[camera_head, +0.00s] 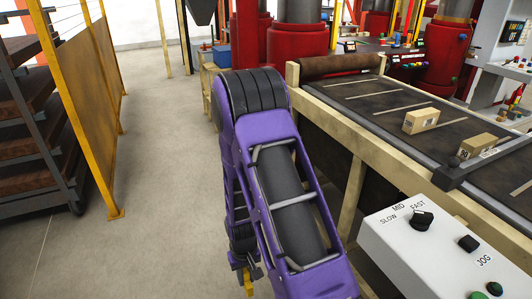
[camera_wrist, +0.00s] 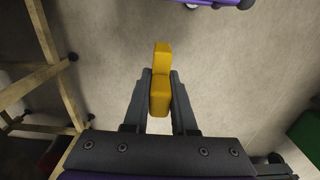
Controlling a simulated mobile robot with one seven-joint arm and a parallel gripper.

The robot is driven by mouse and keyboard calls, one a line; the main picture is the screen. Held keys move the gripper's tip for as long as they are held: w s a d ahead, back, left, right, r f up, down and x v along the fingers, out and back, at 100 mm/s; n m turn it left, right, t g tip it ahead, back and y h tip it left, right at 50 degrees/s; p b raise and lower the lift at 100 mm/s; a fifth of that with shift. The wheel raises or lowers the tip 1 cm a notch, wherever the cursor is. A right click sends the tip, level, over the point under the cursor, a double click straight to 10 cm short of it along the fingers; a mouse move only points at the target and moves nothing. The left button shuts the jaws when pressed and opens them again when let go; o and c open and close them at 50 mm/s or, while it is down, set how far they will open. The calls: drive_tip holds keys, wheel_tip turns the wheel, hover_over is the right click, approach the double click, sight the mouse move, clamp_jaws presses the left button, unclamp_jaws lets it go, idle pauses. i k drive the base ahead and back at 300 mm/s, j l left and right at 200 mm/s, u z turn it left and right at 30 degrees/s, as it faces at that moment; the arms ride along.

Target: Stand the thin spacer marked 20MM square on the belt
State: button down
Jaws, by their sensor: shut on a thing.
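My gripper (camera_wrist: 160,75) is shut on a yellow block (camera_wrist: 160,98), which sits between the two dark fingers and sticks out past their tips. In the head view my gripper (camera_head: 244,268) hangs low over the floor, left of the belt and well away from it, with the yellow block (camera_head: 248,283) pointing down. No marking shows on the block, so I cannot tell whether it is the 20MM spacer. The dark belt (camera_head: 372,103) has pale cross lines. A tan block (camera_head: 421,121) and another tan block (camera_head: 477,147) with dark markings rest on it.
The belt's pale wooden frame (camera_head: 330,128) stands right of my arm. A white control box (camera_head: 440,250) with a speed knob and JOG button is at lower right. A yellow fence (camera_head: 85,75) and rack (camera_head: 35,130) stand at left. Floor between is clear.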

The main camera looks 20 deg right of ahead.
sight(454, 149)
drive_tip(key=i+j+z, duration=0.1)
drive_tip(key=i+z, duration=0.15)
drive_tip(key=z, duration=0.2)
drive_tip(key=i+j+z, duration=0.2)
drive_tip(key=z, duration=0.2)
drive_tip(key=i+j+z, duration=0.15)
drive_tip(key=z, duration=0.3)
drive_tip(key=i+j+z, duration=0.1)
drive_tip(key=z, duration=0.35)
drive_tip(key=j+z, duration=0.4)
drive_tip(key=i+j+z, duration=0.1)
drive_tip(key=z, duration=0.35)
drive_tip(key=k+j, duration=0.05)
drive_tip(key=j, duration=0.05)
